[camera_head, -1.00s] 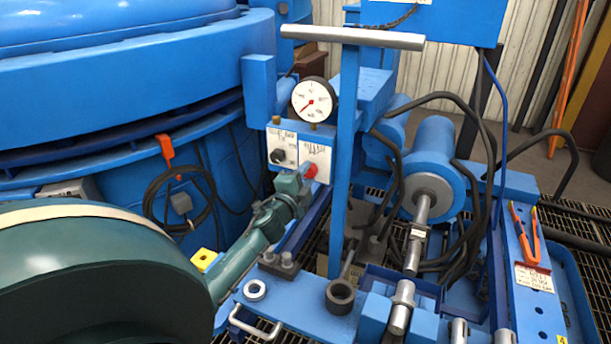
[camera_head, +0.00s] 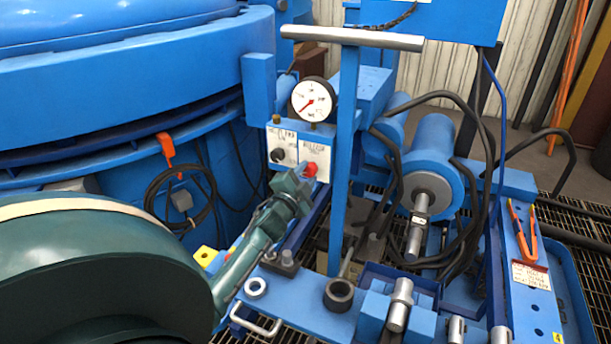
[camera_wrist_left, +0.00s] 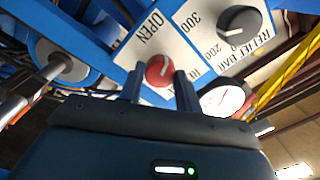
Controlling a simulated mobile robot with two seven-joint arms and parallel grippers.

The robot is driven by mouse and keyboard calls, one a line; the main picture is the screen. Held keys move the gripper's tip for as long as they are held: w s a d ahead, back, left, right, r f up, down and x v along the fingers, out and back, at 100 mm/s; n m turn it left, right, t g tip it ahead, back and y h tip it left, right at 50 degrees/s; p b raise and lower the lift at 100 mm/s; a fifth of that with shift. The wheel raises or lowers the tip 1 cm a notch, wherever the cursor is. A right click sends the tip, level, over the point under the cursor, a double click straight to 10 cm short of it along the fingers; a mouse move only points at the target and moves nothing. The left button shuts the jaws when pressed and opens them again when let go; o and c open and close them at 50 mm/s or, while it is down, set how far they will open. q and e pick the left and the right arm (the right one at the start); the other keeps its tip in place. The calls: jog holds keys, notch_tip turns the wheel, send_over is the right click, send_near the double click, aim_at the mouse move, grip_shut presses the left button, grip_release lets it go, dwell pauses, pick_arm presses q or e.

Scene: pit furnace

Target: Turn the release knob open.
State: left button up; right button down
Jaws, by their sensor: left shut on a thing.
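The red release knob (camera_head: 310,169) sits on a white label plate on the blue panel, below the pressure gauge. In the left wrist view the knob (camera_wrist_left: 159,71) lies between my two fingertips, beside the printed word "OPEN". My left gripper (camera_head: 303,177) reaches up to the panel and is shut on the knob, partly covering it in the head view. How far the knob is turned cannot be told. My right gripper is not in view.
A black relief knob (camera_head: 278,155) is just left of the red one. The pressure gauge (camera_head: 313,100) is above. A blue post (camera_head: 344,170) stands close on the right. A hydraulic cylinder (camera_head: 432,170) with hoses lies further right. Orange pliers (camera_head: 522,232) rest on a blue ledge.

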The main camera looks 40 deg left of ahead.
pick_arm(q)
jog(key=o, duration=1)
jog(key=shift+c, duration=0.2)
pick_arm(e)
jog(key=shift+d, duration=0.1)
pick_arm(q)
jog(key=p+v, duration=0.1)
jog(key=v, duration=1.2)
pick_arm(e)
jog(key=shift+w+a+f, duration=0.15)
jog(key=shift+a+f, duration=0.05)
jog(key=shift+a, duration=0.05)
pick_arm(q)
jog(key=shift+d, duration=0.1)
